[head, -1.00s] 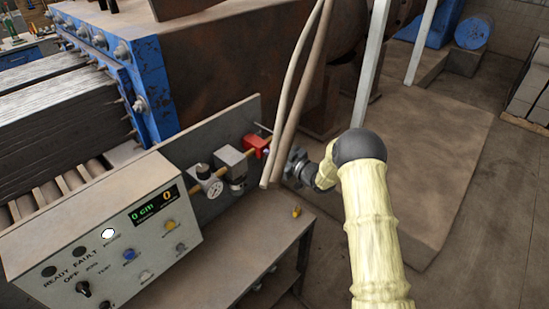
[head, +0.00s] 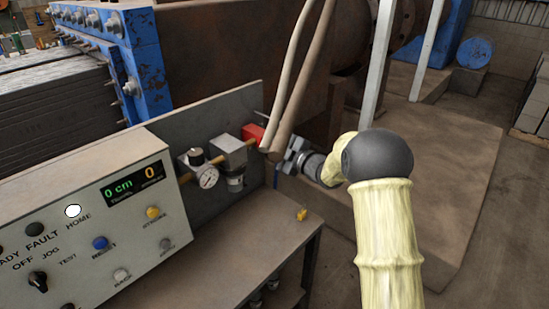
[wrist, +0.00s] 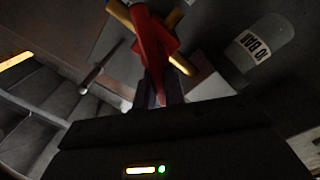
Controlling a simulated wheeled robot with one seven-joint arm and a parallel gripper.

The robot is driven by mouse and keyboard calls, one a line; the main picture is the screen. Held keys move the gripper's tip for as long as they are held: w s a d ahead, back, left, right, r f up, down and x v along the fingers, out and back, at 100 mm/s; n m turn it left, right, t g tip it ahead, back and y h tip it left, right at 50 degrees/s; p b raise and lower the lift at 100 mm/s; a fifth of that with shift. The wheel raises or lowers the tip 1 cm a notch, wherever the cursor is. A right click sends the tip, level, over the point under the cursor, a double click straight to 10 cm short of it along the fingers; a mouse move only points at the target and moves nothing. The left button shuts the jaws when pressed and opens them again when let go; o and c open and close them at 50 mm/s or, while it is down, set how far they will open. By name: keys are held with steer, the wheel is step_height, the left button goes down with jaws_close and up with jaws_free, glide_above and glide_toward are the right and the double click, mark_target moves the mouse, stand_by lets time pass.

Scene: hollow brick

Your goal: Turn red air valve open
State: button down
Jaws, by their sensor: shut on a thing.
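The red air valve (head: 252,134) sits on a brass pipe at the right end of the grey back panel, partly hidden by two hanging hoses. In the wrist view the red valve handle (wrist: 153,55) runs down from the brass fitting to between my fingers. My gripper (wrist: 160,92) is shut on this red handle. In the head view my gripper (head: 286,154) reaches the valve from the right, and the hoses hide its fingertips. The exact angle of the handle is hard to tell.
The control box (head: 100,225) is at lower left. Two hoses (head: 305,70) hang just before the valve. A small yellow piece (head: 302,214) lies on the bench (head: 240,235).

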steer(key=n+b, duration=0.2)
steer(key=b, duration=0.2)
steer(key=f+n+b, duration=0.1)
steer(key=n+b, duration=0.2)
steer(key=b, duration=0.1)
steer(key=f+n+b, duration=0.1)
steer(key=n+b, duration=0.1)
steer(key=b, duration=0.2)
steer(key=shift+s+a+b, duration=0.15)
steer(key=shift+s+b, duration=0.05)
steer(key=shift+b, duration=0.2)
steer(key=shift+r+n, duration=0.1)
steer(key=shift+n, duration=0.2)
steer(key=c, duration=1.5)
jaws_free()
steer(key=shift+s+r, duration=0.1)
steer(key=b+v, duration=0.1)
steer(key=v, duration=1.6)
steer(key=shift+s, duration=0.1)
